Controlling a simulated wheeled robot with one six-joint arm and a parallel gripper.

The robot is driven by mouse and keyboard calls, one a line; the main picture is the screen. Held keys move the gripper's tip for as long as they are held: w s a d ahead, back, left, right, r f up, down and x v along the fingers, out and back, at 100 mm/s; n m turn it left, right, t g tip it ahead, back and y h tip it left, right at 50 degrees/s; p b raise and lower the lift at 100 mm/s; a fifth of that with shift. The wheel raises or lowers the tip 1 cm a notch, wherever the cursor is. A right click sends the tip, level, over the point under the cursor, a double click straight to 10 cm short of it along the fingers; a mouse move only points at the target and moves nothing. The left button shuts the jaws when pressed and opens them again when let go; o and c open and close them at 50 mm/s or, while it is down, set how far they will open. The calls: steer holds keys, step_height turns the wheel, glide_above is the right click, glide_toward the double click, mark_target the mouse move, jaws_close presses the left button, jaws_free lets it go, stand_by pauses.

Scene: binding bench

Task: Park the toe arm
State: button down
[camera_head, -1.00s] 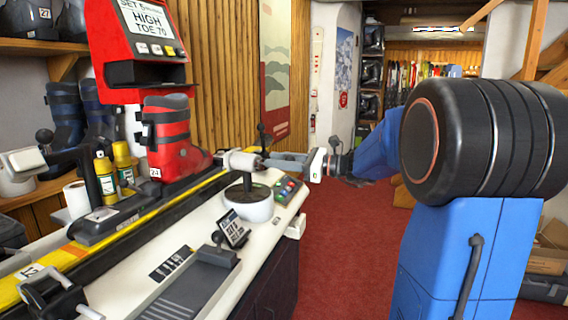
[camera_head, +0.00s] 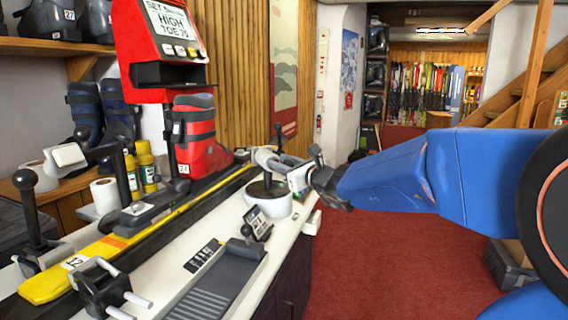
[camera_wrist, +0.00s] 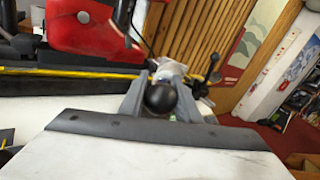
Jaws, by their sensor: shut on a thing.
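The toe arm (camera_head: 264,157) stands at the far right end of the bench, just beyond the toe of a red and grey boot (camera_head: 196,137). It has a pale cylindrical pad and a black ball knob (camera_wrist: 160,98). My gripper (camera_head: 281,163) reaches it from the right, and its grey fingers are shut on the knob. In the wrist view the knob sits between the fingers, with the pale pad (camera_wrist: 169,69) just behind it. The arm's lower part is mostly hidden in the head view. The boot stands upright over a yellow ski (camera_head: 99,251).
A second arm with a white pad (camera_head: 68,156) stands left of the boot. A red display unit (camera_head: 160,50) rises behind the boot. Red carpet lies open to the right.

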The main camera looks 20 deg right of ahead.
steer(key=shift+a+m+h, duration=0.6)
steer(key=shift+a+h, duration=0.2)
steer(key=shift+h, duration=0.1)
steer(key=shift+w+a+r+h, duration=0.1)
steer(key=shift+a+h, duration=0.1)
steer(key=shift+h, duration=0.1)
steer(key=c, duration=1.4)
jaws_free()
steer(key=shift+o, duration=0.2)
steer(key=s+d, duration=0.2)
steer(key=s, duration=1.5)
steer(key=shift+s, duration=0.15)
